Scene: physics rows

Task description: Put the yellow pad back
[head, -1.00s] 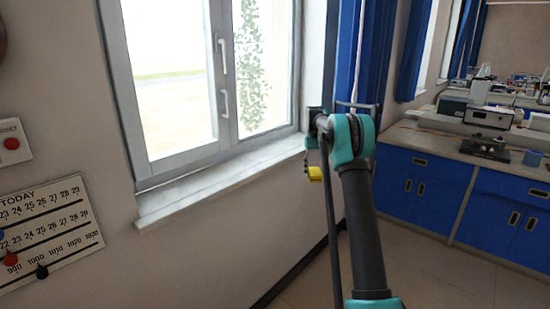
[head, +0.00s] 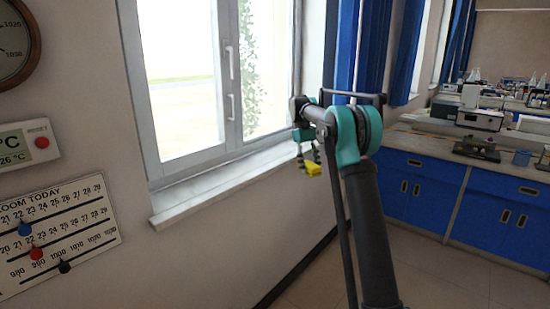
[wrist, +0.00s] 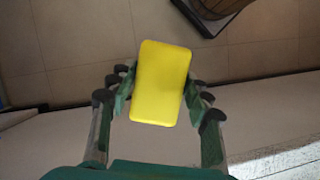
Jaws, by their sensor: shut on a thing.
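The yellow pad (wrist: 160,83) is a flat rectangle with rounded corners, seen in the wrist view between the fingers of my gripper (wrist: 159,95). The fingers are shut on its two long sides. In the head view the yellow pad (head: 313,169) hangs below my gripper (head: 308,160), in the air near the right end of the window sill. My arm hides part of the area behind it. No spot that the pad belongs to can be made out in these frames.
The white window sill (head: 225,187) runs below the window on the left. A wall board with sliders (head: 60,235) and a reset-button panel (head: 27,146) are further left. Blue cabinets with a cluttered counter (head: 430,150) stand at the right. Floor between is clear.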

